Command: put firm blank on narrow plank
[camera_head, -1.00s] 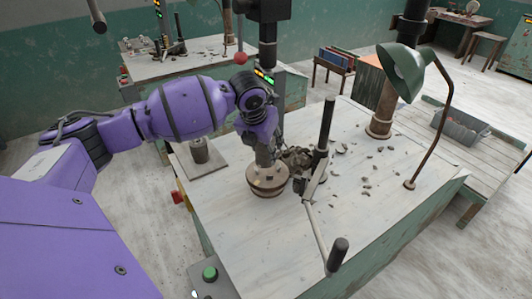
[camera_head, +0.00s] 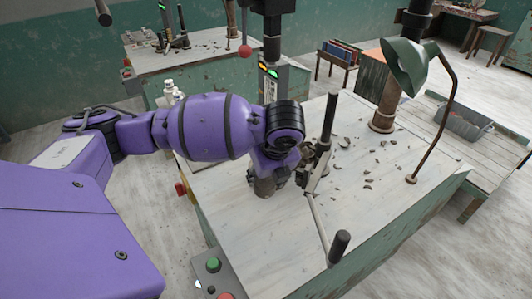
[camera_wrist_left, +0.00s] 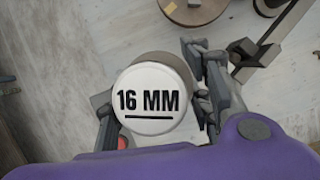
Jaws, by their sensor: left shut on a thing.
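My left gripper (camera_head: 266,180) is shut on a grey-brown cylinder (camera_head: 265,188) over the wooden worktable (camera_head: 260,238). In the left wrist view the gripper (camera_wrist_left: 158,110) has a finger on each side of this cylinder (camera_wrist_left: 148,100), whose white top reads "16 MM" above a black line. I cannot tell whether its underside touches the table. No label names it as the firm blank. I cannot make out a narrow plank for certain; my arm hides part of the tabletop. My right gripper is not in view.
A lever mechanism with an upright black handle (camera_head: 329,118) stands close right of my left gripper. A round disc (camera_wrist_left: 195,8) lies beyond the cylinder. Clay scraps (camera_head: 368,178) and a green lamp (camera_head: 405,65) are farther right. The front tabletop is mostly clear.

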